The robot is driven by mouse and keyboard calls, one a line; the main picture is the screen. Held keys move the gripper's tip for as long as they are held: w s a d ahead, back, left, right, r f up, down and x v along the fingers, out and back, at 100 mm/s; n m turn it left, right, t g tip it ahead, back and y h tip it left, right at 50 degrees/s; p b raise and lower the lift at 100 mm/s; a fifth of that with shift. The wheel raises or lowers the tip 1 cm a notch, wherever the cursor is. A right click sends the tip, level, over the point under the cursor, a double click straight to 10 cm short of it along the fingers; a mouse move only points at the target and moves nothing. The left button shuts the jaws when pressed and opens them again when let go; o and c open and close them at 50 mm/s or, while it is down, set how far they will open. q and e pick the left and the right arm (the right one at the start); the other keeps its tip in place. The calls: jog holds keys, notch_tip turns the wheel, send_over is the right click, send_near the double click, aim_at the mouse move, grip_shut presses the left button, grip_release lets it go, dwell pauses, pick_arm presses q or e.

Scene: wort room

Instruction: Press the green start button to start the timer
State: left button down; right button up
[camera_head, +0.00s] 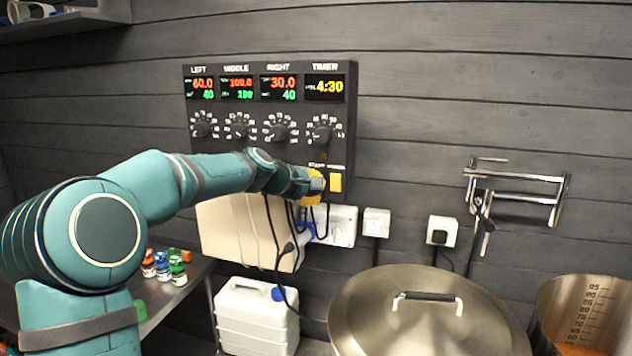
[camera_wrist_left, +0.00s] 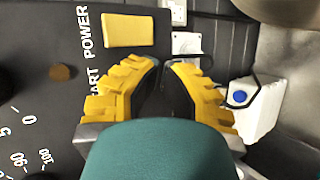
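The dark control panel (camera_head: 350,115) is on the wall; its timer display (camera_head: 324,87) reads 4:30 in yellow. My left gripper (camera_head: 316,183) is at the panel's lower right, by the START label. In the left wrist view its yellow fingers (camera_wrist_left: 166,68) converge with their tips together, with nothing visible between them. I cannot tell whether they touch the panel. The green start button is not visible; the gripper covers the area under START. The yellow power switch (camera_head: 336,182) is just right of the fingers and shows in the wrist view (camera_wrist_left: 128,29). My right gripper is out of view.
Dials (camera_head: 277,129) line the panel above my left arm. White sockets (camera_head: 376,222) and hanging cables are below. A lidded steel pot (camera_head: 420,325), a steel vessel with a scale (camera_head: 590,310) and a white canister (camera_head: 255,318) stand lower down. A metal rack (camera_head: 515,190) is at right.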

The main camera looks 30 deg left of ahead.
pick_arm(q)
jog(key=shift+s, duration=0.15)
jog(key=shift+s+d+b, duration=0.2)
jog(key=shift+s+b, duration=0.3)
jog(key=shift+s, duration=0.1)
jog(key=s+b, duration=0.1)
jog(key=s, duration=0.1)
jog(key=s+d+b, duration=0.1)
jog(key=s, duration=0.1)
jog(key=shift+s+d+b, duration=0.1)
jog(key=shift+s+b, duration=0.25)
jog(key=shift+s, duration=0.05)
dwell(0.6)
